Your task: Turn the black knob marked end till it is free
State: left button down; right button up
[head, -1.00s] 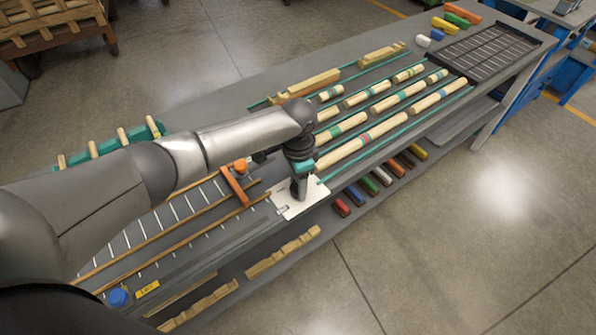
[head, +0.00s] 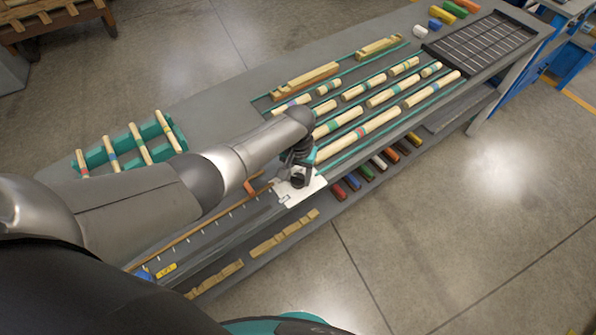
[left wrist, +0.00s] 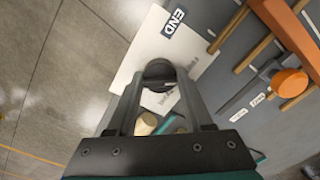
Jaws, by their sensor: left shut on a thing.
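The black knob (left wrist: 158,69) sits on a white plate (left wrist: 140,52), near a label (left wrist: 173,22) that reads END in the left wrist view. My left gripper (left wrist: 160,84) is shut on the knob, one finger on each side of it. In the head view my left gripper (head: 298,180) points down at the white plate (head: 313,188) at the bench's front edge, and the knob cannot be told apart from it there. My right gripper is in neither view.
An orange knob (left wrist: 289,82) on an orange bar (left wrist: 285,31) stands beside the plate. Striped wooden rods (head: 358,134) lie in rows on the bench beyond the gripper. A teal rack (head: 127,154) holds several rods at the left. Coloured blocks (head: 378,163) lie below the front edge.

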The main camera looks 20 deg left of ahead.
aim_at(298, 177)
pick_arm(q)
jog(key=shift+n, duration=0.6)
jog(key=shift+w+p, duration=0.1)
jog(key=shift+p, duration=0.2)
jog(key=shift+c, duration=1.5)
grip_release()
jog(key=shift+r, duration=0.1)
jog(key=shift+r, duration=0.3)
notch_tip(298, 177, up, 15)
jog(key=p, duration=0.4)
jog(key=shift+f+p, duration=0.2)
jog(key=shift+p, duration=0.2)
